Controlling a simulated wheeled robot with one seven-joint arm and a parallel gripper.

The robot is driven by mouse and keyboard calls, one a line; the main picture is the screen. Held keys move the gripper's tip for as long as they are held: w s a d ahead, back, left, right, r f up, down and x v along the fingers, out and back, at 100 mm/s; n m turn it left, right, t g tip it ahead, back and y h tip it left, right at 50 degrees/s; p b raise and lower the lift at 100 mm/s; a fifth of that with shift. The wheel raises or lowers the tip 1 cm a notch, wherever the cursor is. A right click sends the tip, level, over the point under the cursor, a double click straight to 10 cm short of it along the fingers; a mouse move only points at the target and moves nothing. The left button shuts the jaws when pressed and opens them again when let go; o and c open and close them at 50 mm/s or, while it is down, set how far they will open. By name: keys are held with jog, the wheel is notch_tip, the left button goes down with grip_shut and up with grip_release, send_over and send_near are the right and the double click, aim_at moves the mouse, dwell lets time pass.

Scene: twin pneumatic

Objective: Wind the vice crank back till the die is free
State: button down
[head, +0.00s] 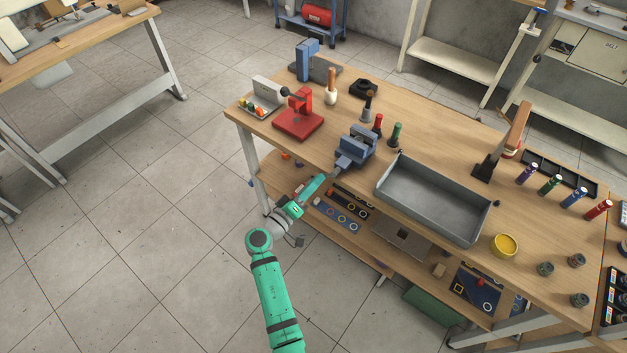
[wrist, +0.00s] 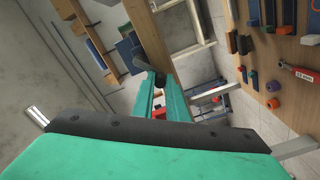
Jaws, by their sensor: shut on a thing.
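A blue-grey vice (head: 356,147) stands at the front edge of the wooden bench, left of the grey tray. My gripper (head: 323,178) reaches up to the vice's front from the floor side. In the wrist view, my green fingers (wrist: 160,86) are shut on a dark crank handle (wrist: 143,64). In the head view the crank is too small and covered to make out. I cannot make out a die between the vice jaws at this size.
A grey metal tray (head: 436,199) lies right of the vice. A red press (head: 299,117) stands to its left, and red and green-handled tools (head: 394,133) stand behind. A lower shelf (head: 325,221) sits under the bench. The floor at left is clear.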

jog(key=shift+s+d+f+n, duration=0.15)
jog(key=shift+f+n, duration=0.2)
jog(key=shift+n, duration=0.75)
jog(key=c, duration=1.7)
grip_release()
jog(key=shift+c, duration=0.2)
jog(key=v, duration=1.1)
jog(key=shift+d, duration=0.1)
